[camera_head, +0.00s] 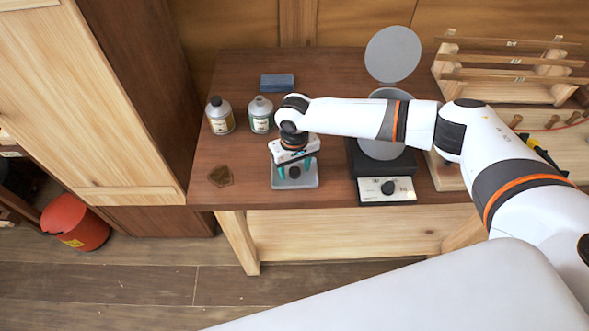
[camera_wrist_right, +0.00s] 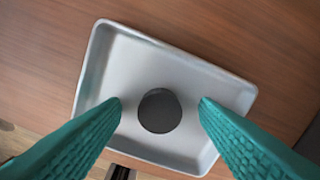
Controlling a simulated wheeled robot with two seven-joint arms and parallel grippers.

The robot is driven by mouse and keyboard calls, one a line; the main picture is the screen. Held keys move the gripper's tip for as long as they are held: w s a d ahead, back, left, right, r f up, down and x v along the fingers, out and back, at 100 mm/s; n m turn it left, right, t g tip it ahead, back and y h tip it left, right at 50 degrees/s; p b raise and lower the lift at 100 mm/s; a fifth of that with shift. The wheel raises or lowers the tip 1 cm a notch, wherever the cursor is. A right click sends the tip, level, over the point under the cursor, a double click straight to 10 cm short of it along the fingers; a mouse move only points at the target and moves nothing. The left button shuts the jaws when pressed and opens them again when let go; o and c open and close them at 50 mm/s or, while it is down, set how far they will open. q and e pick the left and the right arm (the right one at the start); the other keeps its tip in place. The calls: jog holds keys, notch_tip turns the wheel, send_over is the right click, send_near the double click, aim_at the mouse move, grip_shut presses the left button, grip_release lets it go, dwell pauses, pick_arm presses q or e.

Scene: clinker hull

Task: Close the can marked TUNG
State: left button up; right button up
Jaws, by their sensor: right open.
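Two small cans stand at the back left of the bench in the head view. One has a yellowish label (camera_head: 220,118) and a dark cap on top. The other has a green label (camera_head: 261,117), and its top looks pale grey with no dark cap visible. I cannot read TUNG on either. A dark round cap (camera_wrist_right: 160,111) lies in a shallow grey metal tray (camera_wrist_right: 120,62) at the bench's front. My right gripper (camera_head: 295,175) is open above the tray. In the right wrist view its teal fingers (camera_wrist_right: 160,103) stand on either side of the cap, apart from it. My left gripper is out of view.
A black device with a pale front panel and dark knob (camera_head: 389,189) stands right of the tray. A wooden rack (camera_head: 505,78) stands back right. A red bucket (camera_head: 75,222) is on the floor.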

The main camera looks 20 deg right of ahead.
aim_at(295, 171)
jog(key=c, duration=1)
jog(key=shift+r, duration=0.15)
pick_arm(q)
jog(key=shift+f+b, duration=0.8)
pick_arm(e)
notch_tip(295, 171, up, 10)
jog(key=shift+f, duration=0.1)
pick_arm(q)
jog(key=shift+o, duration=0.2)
